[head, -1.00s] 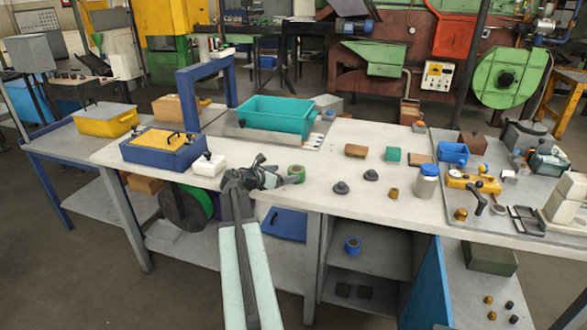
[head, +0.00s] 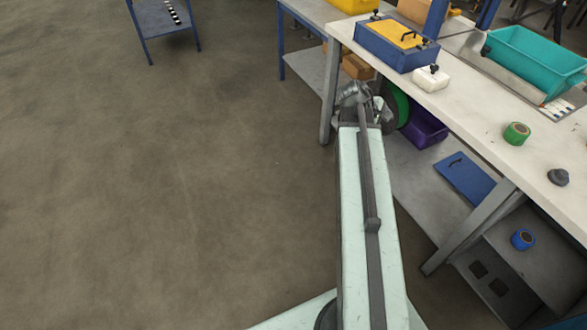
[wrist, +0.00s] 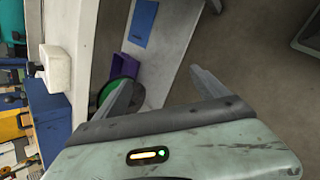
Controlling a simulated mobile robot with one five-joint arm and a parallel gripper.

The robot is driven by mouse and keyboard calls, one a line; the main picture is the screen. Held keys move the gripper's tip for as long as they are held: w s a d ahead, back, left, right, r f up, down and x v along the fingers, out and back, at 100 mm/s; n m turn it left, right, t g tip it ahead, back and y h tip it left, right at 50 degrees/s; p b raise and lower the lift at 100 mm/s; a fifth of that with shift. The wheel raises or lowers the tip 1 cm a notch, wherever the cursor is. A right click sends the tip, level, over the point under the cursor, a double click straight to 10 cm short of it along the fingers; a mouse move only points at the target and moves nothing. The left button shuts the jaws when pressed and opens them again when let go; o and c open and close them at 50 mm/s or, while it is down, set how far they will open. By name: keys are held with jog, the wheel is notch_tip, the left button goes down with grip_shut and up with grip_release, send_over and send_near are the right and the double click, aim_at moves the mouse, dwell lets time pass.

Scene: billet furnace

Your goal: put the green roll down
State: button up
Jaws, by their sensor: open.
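The green roll (head: 517,133) stands on the white bench top (head: 480,118), near its front edge, in the head view. Nothing touches it. My gripper (head: 354,92) is off the bench's front edge, left of the roll and well apart from it. In the wrist view my gripper (wrist: 165,88) has its two fingers spread wide with nothing between them. The roll does not show in the wrist view.
A blue box with a yellow lid (head: 398,42), a white block (head: 430,78) and a teal bin (head: 535,62) stand on the bench. A dark knob (head: 558,177) is right of the roll. A blue roll (head: 522,239) sits on the lower shelf.

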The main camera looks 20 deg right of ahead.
jog(key=w+a+f+m+y, duration=0.1)
jog(key=a+f+m+y, duration=0.1)
jog(key=a, duration=1.2)
jog(key=w+a+f+m+y, duration=0.1)
jog(key=a+m+y, duration=0.1)
jog(key=a, duration=1.2)
jog(key=a+f+m+y, duration=0.2)
jog(key=a+y, duration=0.2)
jog(key=a, duration=1.1)
jog(key=shift+w+f+m, duration=0.3)
jog(key=shift+w+m, duration=0.1)
